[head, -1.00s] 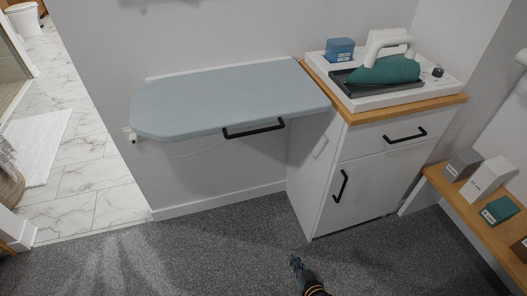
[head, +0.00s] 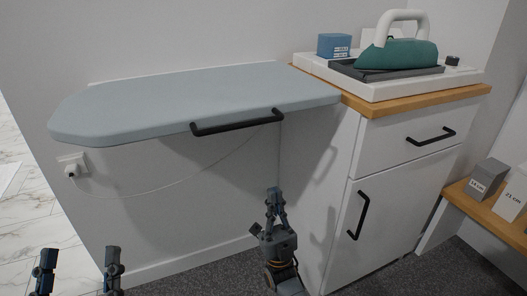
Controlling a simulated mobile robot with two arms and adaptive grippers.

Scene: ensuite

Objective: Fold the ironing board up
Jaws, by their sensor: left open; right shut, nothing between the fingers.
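The ironing board (head: 190,98) is a pale blue-grey panel that stands out level from the wall, with its wall-side edge along a white strip. A black bar handle (head: 238,123) is fixed on its front edge. My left gripper (head: 78,257) is open and empty at the bottom left, below the board's left end and apart from it. My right gripper (head: 273,192) is shut and empty, pointing up below the handle and in front of the cabinet's left side. It does not touch the board.
A white cabinet (head: 395,205) with a wooden top stands right of the board. A green iron (head: 398,54) rests in a tray on it, beside a blue box (head: 334,45). A cord hangs from a wall socket (head: 72,166) under the board. A wooden bench (head: 480,206) is at right.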

